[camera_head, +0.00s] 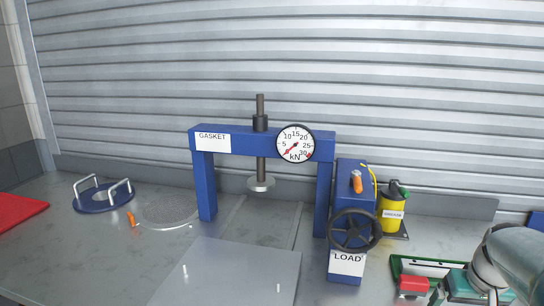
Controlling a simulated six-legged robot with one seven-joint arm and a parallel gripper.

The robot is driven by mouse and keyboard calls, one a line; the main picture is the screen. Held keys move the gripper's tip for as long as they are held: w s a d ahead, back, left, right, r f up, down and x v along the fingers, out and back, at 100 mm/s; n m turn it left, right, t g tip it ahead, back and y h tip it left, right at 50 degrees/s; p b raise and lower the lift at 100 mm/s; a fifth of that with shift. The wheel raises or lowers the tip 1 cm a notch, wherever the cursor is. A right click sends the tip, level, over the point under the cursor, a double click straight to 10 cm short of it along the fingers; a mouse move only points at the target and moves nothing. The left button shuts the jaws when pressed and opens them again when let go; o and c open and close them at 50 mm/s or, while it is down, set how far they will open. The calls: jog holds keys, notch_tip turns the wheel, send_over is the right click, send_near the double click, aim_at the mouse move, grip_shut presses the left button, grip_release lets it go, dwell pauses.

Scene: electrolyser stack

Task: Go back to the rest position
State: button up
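Part of my arm (515,262), grey and teal, shows at the lower right corner. It covers the right part of a green-edged tray. I cannot make out any gripper fingers, so whether my gripper is open or shut does not show. The blue gasket press (262,143) stands upright at the middle of the bench, away from my arm. Its round kN dial (295,144) is on the crossbeam, and its ram ends in a metal disc (261,184) above the bench.
A blue LOAD unit with a black handwheel (354,230) and a yellow canister (391,212) stand right of the press. The green-edged tray (397,265) has a red block (413,286) at its front. A blue handled plate (104,197) and mesh disc (168,211) lie left.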

jog(key=s+a+r+n+t, duration=0.1)
jog(key=s+a, duration=0.3)
jog(key=a, duration=0.9)
jog(key=s+a+r+n+t, duration=0.1)
jog(key=s+a+r+n, duration=0.1)
jog(key=a, duration=1)
jog(key=shift+s+a+r+t+y, duration=0.35)
jog(key=shift+s+r+t+y, duration=0.1)
jog(key=shift+s, duration=0.45)
